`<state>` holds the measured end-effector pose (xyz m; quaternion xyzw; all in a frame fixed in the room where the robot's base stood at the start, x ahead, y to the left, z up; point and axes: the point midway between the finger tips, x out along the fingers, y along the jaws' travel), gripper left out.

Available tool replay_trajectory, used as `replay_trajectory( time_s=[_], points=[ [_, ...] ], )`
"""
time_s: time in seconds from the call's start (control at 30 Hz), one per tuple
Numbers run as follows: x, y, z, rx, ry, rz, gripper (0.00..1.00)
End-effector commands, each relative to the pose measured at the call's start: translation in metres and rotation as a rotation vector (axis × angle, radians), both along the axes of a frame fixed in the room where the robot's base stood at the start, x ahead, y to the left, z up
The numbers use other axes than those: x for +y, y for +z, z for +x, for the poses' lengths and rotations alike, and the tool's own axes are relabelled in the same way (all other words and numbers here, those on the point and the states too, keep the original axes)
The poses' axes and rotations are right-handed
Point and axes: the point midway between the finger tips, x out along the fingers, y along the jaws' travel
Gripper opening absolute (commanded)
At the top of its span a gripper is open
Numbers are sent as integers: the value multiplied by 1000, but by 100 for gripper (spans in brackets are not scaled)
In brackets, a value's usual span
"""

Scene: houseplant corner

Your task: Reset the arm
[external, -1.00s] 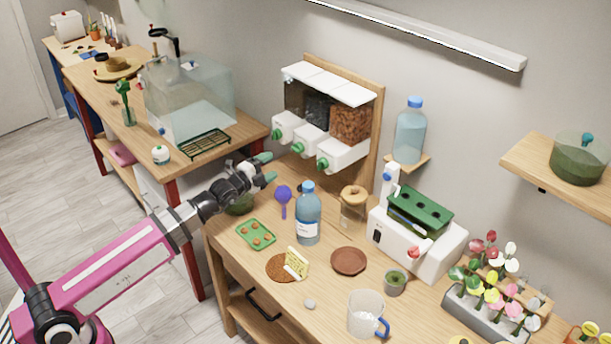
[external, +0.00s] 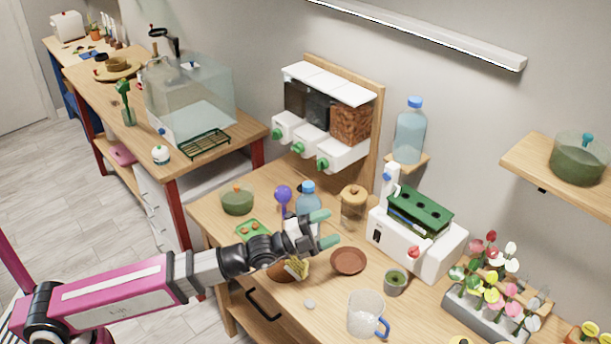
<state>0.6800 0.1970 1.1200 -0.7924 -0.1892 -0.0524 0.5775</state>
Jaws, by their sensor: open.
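My gripper (external: 325,229) is open, its two green-tipped fingers spread and pointing right. It is over the middle of the wooden table, in front of the blue-capped water bottle (external: 308,196), and hides that bottle's lower part. My arm also covers part of the green tray (external: 246,230), the brown round mat and the small yellow card (external: 298,267). Nothing shows between the fingers. I cannot tell whether the gripper touches the bottle.
A brown saucer (external: 348,261) lies just right of my gripper. A lidded green bowl (external: 237,200) stands at the table's left. Dispensers (external: 325,120) hang behind.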

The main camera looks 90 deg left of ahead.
Motion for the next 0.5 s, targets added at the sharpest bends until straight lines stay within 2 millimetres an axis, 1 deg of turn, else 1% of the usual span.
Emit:
replay_trajectory(
  time_s=[0.03,0.17,0.2,0.27,0.3,0.37,0.4,0.47,0.5],
  points=[
    [-24,-7,13,16,-34,-7,66],
    [-80,-22,36,52,-111,-23,66],
    [-98,-27,42,64,-135,-28,66],
    [-125,-35,50,82,-171,-35,66],
    [-144,-40,55,93,-195,-39,66],
    [-172,-47,62,111,-229,-45,66],
    [-191,-52,66,124,-253,-48,66],
    [-220,-60,70,142,-288,-52,66],
    [-239,-65,73,153,-312,-55,66]
  ],
)
